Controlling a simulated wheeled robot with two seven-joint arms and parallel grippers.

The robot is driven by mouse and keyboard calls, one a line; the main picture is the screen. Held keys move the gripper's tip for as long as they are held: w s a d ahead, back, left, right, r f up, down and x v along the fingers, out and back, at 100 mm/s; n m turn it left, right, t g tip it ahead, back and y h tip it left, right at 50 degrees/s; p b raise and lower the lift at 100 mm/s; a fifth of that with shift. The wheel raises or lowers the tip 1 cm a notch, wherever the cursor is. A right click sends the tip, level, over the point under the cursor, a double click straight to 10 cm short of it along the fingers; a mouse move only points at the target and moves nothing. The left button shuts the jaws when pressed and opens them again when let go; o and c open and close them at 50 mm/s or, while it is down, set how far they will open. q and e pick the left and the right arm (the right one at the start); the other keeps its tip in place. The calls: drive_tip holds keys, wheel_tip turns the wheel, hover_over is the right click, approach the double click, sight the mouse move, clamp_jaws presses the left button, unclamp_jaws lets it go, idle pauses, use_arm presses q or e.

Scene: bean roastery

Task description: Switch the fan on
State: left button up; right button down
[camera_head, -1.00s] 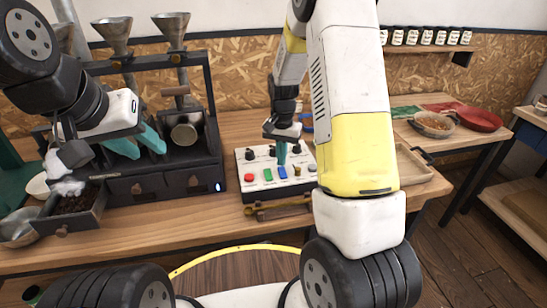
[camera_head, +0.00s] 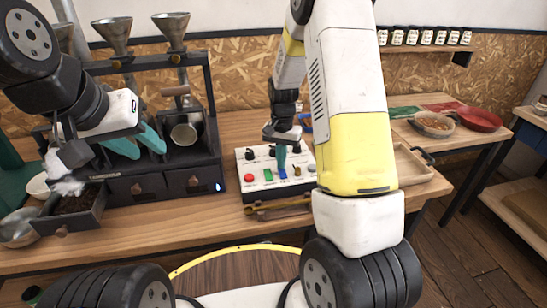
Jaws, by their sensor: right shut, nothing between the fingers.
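A white control panel (camera_head: 262,189) stands on the bench in the middle. It has a red button (camera_head: 249,177), a green button (camera_head: 268,174), a blue button (camera_head: 283,174), a small brass lever (camera_head: 297,170) and dark knobs along the back. No fan or readable label can be made out. My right gripper (camera_head: 281,168) points down, shut and empty, with its teal tips at the blue button. I cannot tell whether they touch it; they partly hide it. My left gripper (camera_head: 138,144) is open and empty in front of the dark roaster at the left.
The dark roaster (camera_head: 163,178) has funnels above, a metal cup (camera_head: 185,134) and a drawer of dark beans (camera_head: 76,204). Wooden tools (camera_head: 275,211) lie before the panel. A wooden tray (camera_head: 412,169) is right of it, partly behind my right arm.

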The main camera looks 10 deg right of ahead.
drive_tip(key=shift+f, duration=0.4)
drive_tip(key=shift+r, duration=3.5)
